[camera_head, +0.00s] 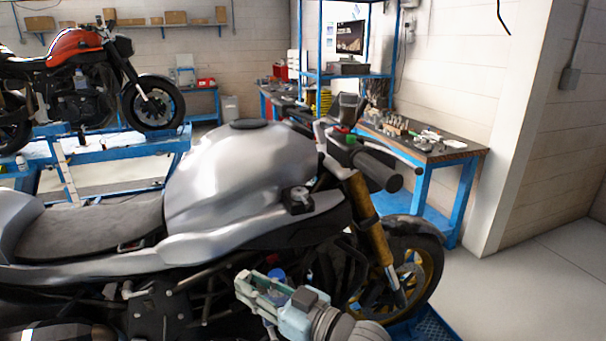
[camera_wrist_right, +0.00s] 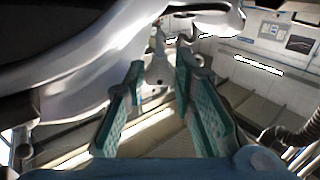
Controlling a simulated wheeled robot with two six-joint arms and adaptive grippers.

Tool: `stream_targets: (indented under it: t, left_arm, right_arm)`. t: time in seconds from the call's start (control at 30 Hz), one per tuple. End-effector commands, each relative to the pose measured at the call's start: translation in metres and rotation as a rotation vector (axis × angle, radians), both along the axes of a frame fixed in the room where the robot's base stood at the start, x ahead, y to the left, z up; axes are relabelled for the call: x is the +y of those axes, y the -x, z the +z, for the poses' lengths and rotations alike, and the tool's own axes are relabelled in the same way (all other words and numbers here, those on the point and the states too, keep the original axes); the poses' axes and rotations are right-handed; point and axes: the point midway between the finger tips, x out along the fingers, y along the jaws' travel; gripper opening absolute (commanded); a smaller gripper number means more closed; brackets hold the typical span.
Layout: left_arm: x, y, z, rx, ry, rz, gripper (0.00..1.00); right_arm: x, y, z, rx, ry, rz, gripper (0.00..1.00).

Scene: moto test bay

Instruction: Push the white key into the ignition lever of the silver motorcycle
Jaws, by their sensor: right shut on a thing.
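The silver motorcycle (camera_head: 235,165) stands side-on across the middle of the head view, its front wheel to the right. A small silver-and-black fitting (camera_head: 298,200) sits on its flank below the tank; I cannot tell whether it is the ignition lever. My right gripper (camera_head: 256,286) is low beside the bike's near side, below that fitting, with its fingers pointing up-left. In the right wrist view its green fingers (camera_wrist_right: 160,75) are shut on a pale piece, apparently the white key (camera_wrist_right: 158,68), seen only in part.
The handlebar grip (camera_head: 378,170) and gold fork (camera_head: 362,205) rise right of the tank. A workbench (camera_head: 455,150) with small parts stands behind. An orange motorcycle (camera_head: 75,55) is on a blue lift at the back left. The floor at right is clear.

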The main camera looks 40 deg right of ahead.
Motion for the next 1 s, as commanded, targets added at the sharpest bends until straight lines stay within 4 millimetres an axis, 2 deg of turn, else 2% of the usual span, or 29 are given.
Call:
stream_targets:
  t: [0.03, 0.1, 0.23, 0.4, 0.5, 0.67, 1.0]
  left_arm:
    - [0.000, 0.000, 0.007, 0.000, 0.000, 0.000, 0.40]
    - [0.000, 0.000, 0.011, 0.000, 0.000, 0.000, 0.40]
    - [0.000, 0.000, 0.020, 0.000, 0.000, 0.000, 0.40]
    - [0.000, 0.000, 0.027, 0.000, 0.000, 0.000, 0.40]
    - [0.000, 0.000, 0.029, 0.000, 0.000, 0.000, 0.40]
    - [0.000, 0.000, 0.030, -0.001, 0.000, 0.000, 0.40]
    - [0.000, 0.000, 0.028, -0.001, 0.000, 0.000, 0.40]
  right_arm:
    - [-0.013, -0.014, 0.017, -0.006, 0.006, -0.045, 0.00]
    - [-0.037, -0.035, 0.040, -0.003, 0.006, -0.133, 0.00]
    - [-0.087, -0.064, 0.090, 0.004, 0.002, -0.321, 0.00]
    - [-0.142, -0.078, 0.147, 0.016, -0.003, -0.532, 0.00]
    - [-0.163, -0.078, 0.170, 0.019, -0.003, -0.615, 0.00]
    - [-0.177, -0.077, 0.183, 0.029, -0.002, -0.672, 0.00]
    - [-0.177, -0.077, 0.181, 0.029, -0.001, -0.672, 0.00]
